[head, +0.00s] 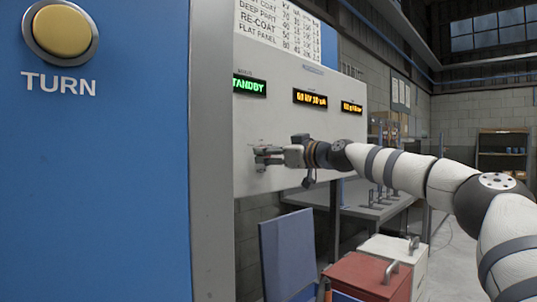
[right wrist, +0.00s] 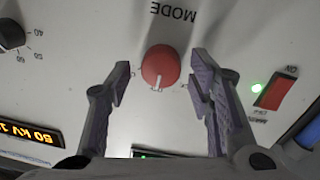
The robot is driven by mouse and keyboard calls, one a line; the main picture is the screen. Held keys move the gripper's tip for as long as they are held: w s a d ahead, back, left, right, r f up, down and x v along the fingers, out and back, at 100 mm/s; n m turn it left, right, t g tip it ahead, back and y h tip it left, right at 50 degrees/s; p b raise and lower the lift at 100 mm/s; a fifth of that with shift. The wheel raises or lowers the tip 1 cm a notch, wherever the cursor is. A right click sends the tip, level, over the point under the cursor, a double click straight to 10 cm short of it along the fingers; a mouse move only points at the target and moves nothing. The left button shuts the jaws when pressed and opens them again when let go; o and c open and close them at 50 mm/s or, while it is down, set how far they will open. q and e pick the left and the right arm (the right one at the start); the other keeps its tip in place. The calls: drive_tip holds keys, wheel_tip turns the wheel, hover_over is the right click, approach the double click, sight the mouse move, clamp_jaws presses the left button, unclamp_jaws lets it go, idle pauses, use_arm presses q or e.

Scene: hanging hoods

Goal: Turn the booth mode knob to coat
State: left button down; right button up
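The booth mode knob (right wrist: 159,66) is a round red knob on a pale grey panel, under the lettering MODE (right wrist: 174,12), which appears upside down in the right wrist view. A small white mark shows at the knob's lower edge in that view. My right gripper (right wrist: 160,78) is open, with one finger on each side of the knob and a visible gap on both sides. In the head view my right gripper (head: 264,157) is at the panel's face, and the knob cannot be made out there. The position labels around the knob are too small to read. My left gripper is not in view.
A green STANDBY display (head: 249,85) sits above my right gripper. A blue booth wall (head: 110,190) fills the left; a red box (head: 365,277) stands below.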

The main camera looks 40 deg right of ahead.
drive_tip(key=c, duration=0.8)
drive_tip(key=shift+c, duration=0.2)
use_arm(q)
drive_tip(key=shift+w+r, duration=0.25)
use_arm(e)
drive_tip(key=shift+r+m, duration=0.15)
drive_tip(key=shift+m, duration=0.35)
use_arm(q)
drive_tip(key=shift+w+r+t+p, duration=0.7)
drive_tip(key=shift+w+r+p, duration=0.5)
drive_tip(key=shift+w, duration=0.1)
use_arm(e)
drive_tip(key=shift+m+g+y, duration=0.3)
drive_tip(key=shift+m, duration=5)
